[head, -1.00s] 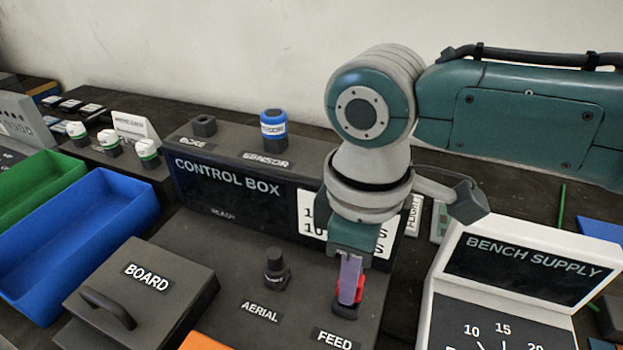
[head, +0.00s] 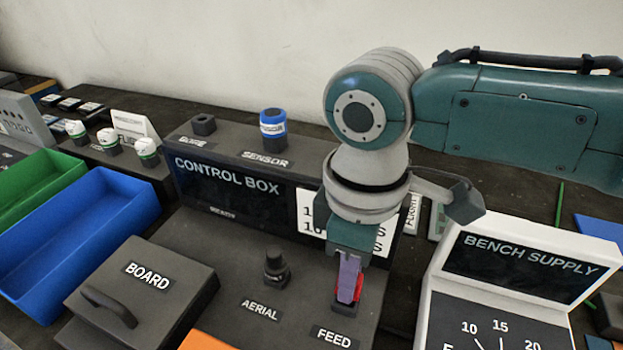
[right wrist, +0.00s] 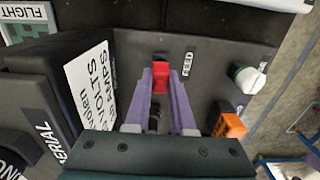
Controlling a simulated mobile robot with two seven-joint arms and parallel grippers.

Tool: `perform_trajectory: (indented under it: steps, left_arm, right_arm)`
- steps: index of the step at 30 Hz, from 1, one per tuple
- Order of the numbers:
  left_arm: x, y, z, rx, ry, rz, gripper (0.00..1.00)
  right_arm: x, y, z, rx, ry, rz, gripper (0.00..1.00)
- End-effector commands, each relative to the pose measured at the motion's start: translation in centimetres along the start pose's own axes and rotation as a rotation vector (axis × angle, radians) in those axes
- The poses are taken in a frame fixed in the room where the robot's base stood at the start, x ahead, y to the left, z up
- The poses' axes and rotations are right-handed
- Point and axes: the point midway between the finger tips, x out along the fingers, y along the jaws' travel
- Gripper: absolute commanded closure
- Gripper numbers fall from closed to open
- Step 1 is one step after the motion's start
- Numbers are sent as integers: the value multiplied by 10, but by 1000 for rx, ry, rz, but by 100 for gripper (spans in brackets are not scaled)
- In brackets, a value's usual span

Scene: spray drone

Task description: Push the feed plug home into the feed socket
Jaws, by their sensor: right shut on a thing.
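The red feed plug (head: 359,289) is between the purple fingers of my right gripper (head: 349,292), which is shut on it and points down. The plug also shows red between the fingertips in the right wrist view (right wrist: 160,79). The black feed socket (head: 344,310) is directly below the plug, behind the FEED label (head: 334,337). The fingers and plug hide most of the socket, so I cannot tell how deep the plug sits. My left gripper is not in view.
The control box (head: 230,190) stands behind the gripper, and the bench supply (head: 520,262) is close on its right. A black aerial connector (head: 276,266) stands to its left. An orange block (right wrist: 229,126) and a white-and-green knob (right wrist: 249,78) show in the right wrist view.

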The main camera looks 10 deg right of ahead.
Motion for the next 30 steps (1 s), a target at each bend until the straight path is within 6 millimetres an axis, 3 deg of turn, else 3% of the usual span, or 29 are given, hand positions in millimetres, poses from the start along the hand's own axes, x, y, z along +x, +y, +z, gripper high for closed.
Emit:
perform_trajectory:
  steps: [28, 29, 30]
  left_arm:
    - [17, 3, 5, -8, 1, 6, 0]
    - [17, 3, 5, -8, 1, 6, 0]
    - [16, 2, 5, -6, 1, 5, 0]
  right_arm:
    - [25, 0, 0, 1, 1, 0, 100]
    - [24, 0, 0, 0, 1, 0, 76]
    - [24, 0, 0, 0, 1, 0, 71]
